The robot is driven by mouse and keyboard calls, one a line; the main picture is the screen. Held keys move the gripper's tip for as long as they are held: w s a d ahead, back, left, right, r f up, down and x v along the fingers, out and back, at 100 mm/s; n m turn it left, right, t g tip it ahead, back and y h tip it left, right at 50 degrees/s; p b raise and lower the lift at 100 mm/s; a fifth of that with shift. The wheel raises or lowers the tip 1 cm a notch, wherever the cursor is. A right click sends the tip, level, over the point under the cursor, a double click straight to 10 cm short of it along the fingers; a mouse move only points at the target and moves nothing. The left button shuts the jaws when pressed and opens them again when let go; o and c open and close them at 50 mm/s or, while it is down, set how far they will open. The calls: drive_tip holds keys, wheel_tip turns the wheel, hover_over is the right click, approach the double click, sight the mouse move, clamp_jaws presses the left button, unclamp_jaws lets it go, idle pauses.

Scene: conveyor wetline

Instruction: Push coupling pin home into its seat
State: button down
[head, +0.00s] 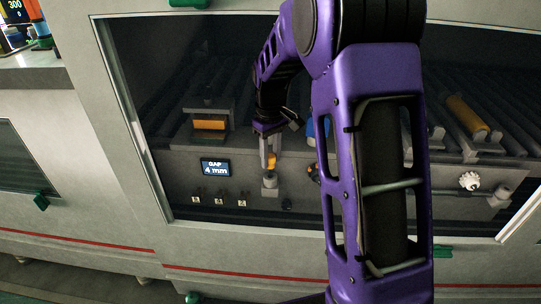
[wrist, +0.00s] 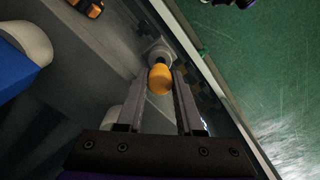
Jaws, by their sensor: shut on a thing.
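The coupling pin has a rounded orange-yellow head (head: 271,161); the head also shows in the wrist view (wrist: 160,80). My gripper (head: 270,153) points down at the front panel and is shut on the pin's head, one finger on each side. The grey seat (head: 270,181) stands directly under the pin. In the wrist view the seat (wrist: 157,50) shows just beyond the head, with a dark strip between them. The pin's shank is mostly hidden. A small display (head: 215,168) left of the seat reads "GAP 4 mm".
Small numbered switches (head: 219,200) sit below the display. An orange roller (head: 209,124) lies in a bracket behind it. A blue part (head: 326,126) is partly hidden by my arm. A white knob (head: 469,181) and another orange cylinder (head: 467,116) are at the right.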

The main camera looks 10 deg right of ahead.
drive_tip(key=shift+n, duration=0.3)
drive_tip(key=shift+f, duration=0.55)
drive_tip(key=shift+r, duration=0.1)
drive_tip(key=shift+r, duration=0.4)
idle(0.6)
drive_tip(key=shift+p, duration=0.3)
drive_tip(key=shift+m, duration=0.7)
